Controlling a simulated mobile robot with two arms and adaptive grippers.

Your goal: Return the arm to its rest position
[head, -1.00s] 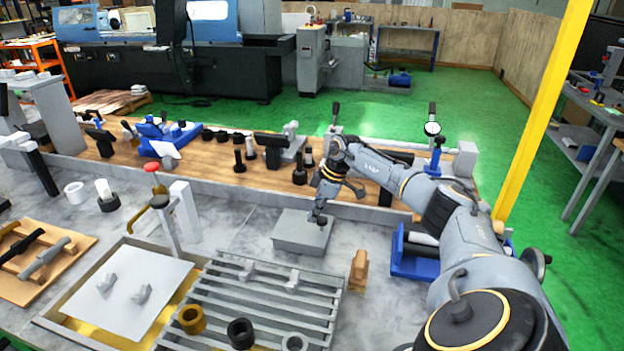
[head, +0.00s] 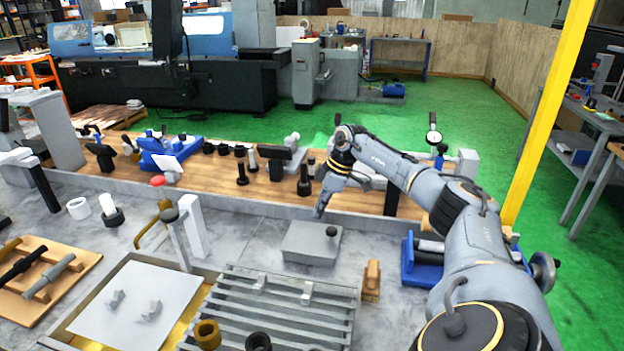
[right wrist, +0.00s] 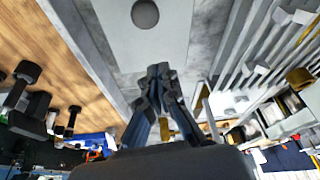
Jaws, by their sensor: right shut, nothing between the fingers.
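My right arm (head: 400,172) comes in from the right and bends down over the workbench. My right gripper (head: 319,212) is shut and empty, pointing down just behind and above a grey block (head: 305,243) with a dark round knob (head: 331,231). The fingers appear clear of the knob. In the right wrist view the closed fingertips (right wrist: 160,72) show in the middle, with the knob (right wrist: 145,14) beyond them at the top. My left gripper is not in view.
A slatted grey rack (head: 270,310) and a wooden tray (head: 100,300) lie in front. A blue fixture (head: 422,270) stands close under my right arm. Tools and holders line the wooden shelf (head: 215,180) behind. A yellow post (head: 548,110) rises at right.

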